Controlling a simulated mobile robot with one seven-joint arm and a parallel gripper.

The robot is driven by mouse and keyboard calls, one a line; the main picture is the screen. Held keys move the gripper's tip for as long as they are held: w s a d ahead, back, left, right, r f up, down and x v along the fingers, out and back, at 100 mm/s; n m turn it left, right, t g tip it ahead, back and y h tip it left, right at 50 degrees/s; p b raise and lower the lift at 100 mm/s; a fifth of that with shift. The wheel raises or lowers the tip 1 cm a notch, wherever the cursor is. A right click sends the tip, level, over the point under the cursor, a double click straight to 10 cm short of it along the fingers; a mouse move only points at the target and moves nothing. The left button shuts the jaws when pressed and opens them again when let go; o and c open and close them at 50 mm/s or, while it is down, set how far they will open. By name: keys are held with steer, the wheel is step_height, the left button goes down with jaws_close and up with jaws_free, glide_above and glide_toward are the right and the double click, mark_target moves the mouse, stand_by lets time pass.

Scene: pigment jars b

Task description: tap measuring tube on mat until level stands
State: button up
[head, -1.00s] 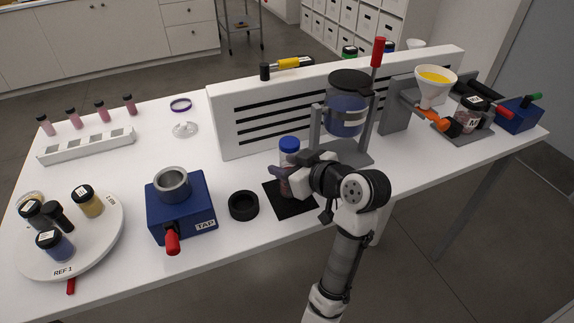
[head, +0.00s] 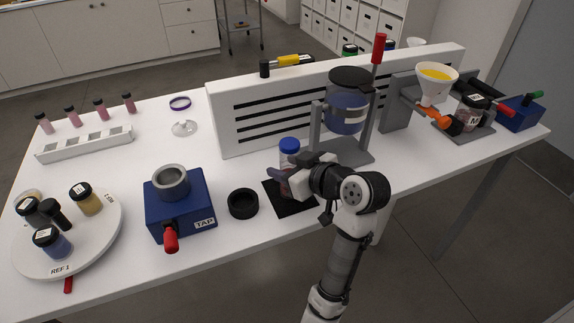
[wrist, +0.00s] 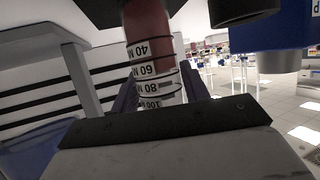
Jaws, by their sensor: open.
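The measuring tube (head: 289,158), clear with a blue cap, stands upright on the black mat (head: 292,208). The fingers and wrist hide part of the tube in the head view.
A black ring (head: 243,204) and the blue TAP device (head: 180,208) with a red handle are left of the mat. Behind stand a white slotted panel (head: 230,140) and a grey stand (head: 352,152) holding a dark-lidded jar (head: 347,108). A round tray (head: 95,240) holds jars.

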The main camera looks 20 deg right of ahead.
steer(key=shift+c, duration=0.3)
steer(key=shift+r, duration=0.1)
steer(key=c, duration=0.7)
steer(key=shift+o, duration=0.2)
steer(key=shift+r+p, duration=0.6)
steer(key=shift+r, duration=0.05)
steer(key=o, duration=0.7)
steer(key=shift+f, duration=0.1)
